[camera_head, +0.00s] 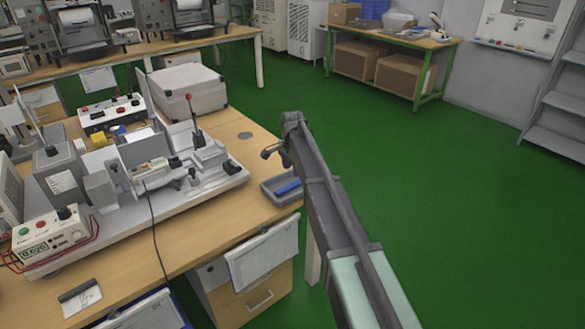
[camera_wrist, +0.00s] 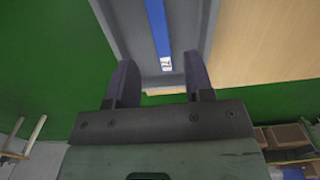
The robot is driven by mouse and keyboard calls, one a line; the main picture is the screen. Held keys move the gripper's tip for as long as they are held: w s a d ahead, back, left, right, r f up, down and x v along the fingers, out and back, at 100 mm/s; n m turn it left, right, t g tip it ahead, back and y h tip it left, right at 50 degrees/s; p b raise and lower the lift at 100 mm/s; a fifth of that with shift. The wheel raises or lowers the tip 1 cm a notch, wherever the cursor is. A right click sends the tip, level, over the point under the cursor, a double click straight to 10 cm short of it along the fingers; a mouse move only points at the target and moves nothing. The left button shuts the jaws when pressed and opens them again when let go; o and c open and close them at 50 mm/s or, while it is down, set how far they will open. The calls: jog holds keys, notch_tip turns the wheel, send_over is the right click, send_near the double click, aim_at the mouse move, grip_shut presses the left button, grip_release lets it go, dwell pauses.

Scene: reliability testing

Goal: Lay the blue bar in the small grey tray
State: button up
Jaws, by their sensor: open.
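The blue bar (camera_head: 288,187) lies inside the small grey tray (camera_head: 267,194) at the right edge of the wooden workbench. In the wrist view the bar (camera_wrist: 157,25) runs lengthwise along the tray floor, with a small white label at its near end. The tray's side wall (camera_wrist: 204,28) shows right of the bar. My gripper (camera_wrist: 160,58) is open, its two dark fingers apart on either side of the bar's labelled end, with nothing held between them. In the head view my gripper (camera_head: 267,152) is above and behind the tray; my arm hides the tray's right end.
A clipboard (camera_head: 262,253) hangs at the bench front over a drawer unit. Green floor lies open to the right.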

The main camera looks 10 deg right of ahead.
notch_tip(320, 180, up, 6)
jog(key=p, duration=0.3)
jog(key=s+r+n+p, duration=0.1)
jog(key=s+n, duration=1.1)
jog(key=s, duration=2.5)
jog(key=shift+s+r+p, duration=0.15)
jog(key=shift+r+p, duration=0.25)
jog(key=shift+p, duration=0.4)
